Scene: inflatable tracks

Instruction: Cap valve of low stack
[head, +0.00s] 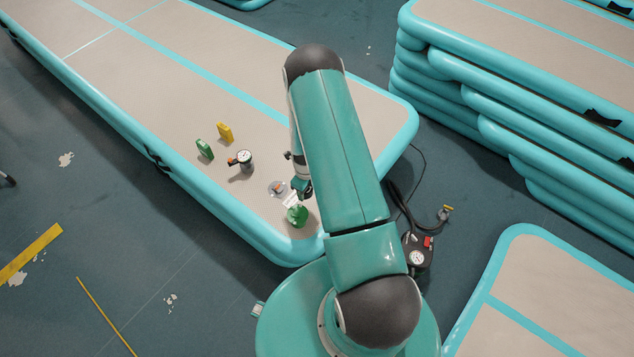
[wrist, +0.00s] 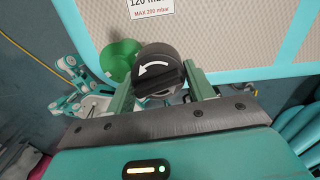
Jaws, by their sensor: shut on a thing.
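In the wrist view my gripper (wrist: 160,84) has its two fingers on either side of a round black cap (wrist: 157,66) with a white curved arrow on its face. In the head view my gripper (head: 302,188) is low over the near right end of the low beige and teal track (head: 190,95), partly hidden by my arm. A greyish disc (head: 276,188), perhaps the valve area, lies beside it on the left. A white label (wrist: 157,8) with a mbar limit shows just beyond the cap. Whether the cap touches the valve cannot be told.
A green round object (head: 297,213) lies near the gripper; a green part (wrist: 120,58) shows in the wrist view. A gauge (head: 244,158), green item (head: 205,149) and yellow item (head: 225,132) stand left. A pump (head: 416,255) with hose is right. A taller stack (head: 480,100) stands behind.

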